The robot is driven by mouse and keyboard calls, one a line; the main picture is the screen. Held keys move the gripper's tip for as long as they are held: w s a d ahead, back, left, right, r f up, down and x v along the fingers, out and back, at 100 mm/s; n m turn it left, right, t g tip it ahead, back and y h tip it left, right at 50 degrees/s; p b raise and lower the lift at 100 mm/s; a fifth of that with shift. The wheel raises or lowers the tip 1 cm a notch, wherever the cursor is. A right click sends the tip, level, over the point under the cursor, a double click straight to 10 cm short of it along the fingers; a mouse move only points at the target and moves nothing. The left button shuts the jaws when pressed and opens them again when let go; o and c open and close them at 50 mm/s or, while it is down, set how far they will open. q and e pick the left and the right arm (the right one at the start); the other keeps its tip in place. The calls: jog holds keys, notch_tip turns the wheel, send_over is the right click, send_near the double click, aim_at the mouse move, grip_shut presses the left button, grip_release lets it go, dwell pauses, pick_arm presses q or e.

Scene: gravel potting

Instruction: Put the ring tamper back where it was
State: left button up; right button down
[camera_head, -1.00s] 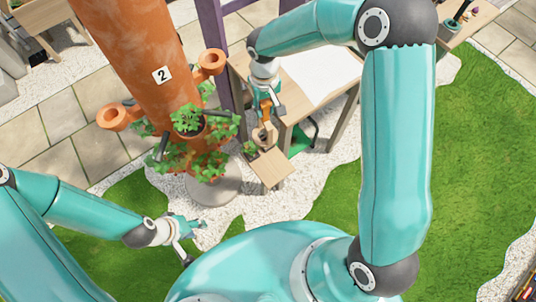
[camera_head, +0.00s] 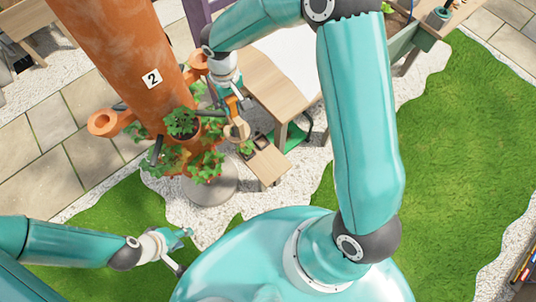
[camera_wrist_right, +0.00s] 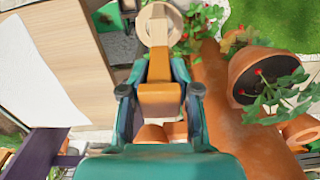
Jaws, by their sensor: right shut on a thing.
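My right gripper (camera_head: 232,100) is shut on the ring tamper (camera_head: 237,131), which has an orange grip and a pale wooden ring. In the right wrist view, the tamper's orange grip (camera_wrist_right: 160,98) sits between the fingers of my right gripper (camera_wrist_right: 160,90), and its ring points to the top of the picture. The tamper appears held between the terracotta planter tower (camera_head: 125,60) and the small wooden shelf (camera_head: 267,166). My left gripper (camera_head: 182,249) looks open and empty, low on the left over grass and gravel.
A potted plant (camera_head: 181,123) and orange ring holders, one at left (camera_head: 104,122), stick out from the tower. A wooden table (camera_head: 268,75) with a white sheet (camera_head: 290,55) stands beside it. In the wrist view, a terracotta pot (camera_wrist_right: 262,75) is close on the right.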

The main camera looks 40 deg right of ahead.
jog(key=shift+f+n+b, duration=0.1)
jog(key=shift+n+b, duration=0.2)
jog(key=shift+b, duration=0.05)
jog(key=s+d+r+n+b, duration=0.2)
jog(key=s+n+b, duration=0.3)
jog(key=n+b, duration=0.45)
jog(key=s+d+r+n+b, duration=0.3)
jog(key=s+n+b, duration=0.2)
jog(key=n+b, duration=0.5)
notch_tip(320, 180, down, 20)
jog(key=m+b, duration=0.1)
jog(key=b, duration=0.3)
jog(key=shift+s+a+r, duration=0.15)
jog(key=shift+a+r, duration=0.05)
jog(key=shift+a, duration=0.05)
jog(key=shift+f+b, duration=0.1)
jog(key=shift+b, duration=0.2)
jog(key=c, duration=0.8)
grip_release()
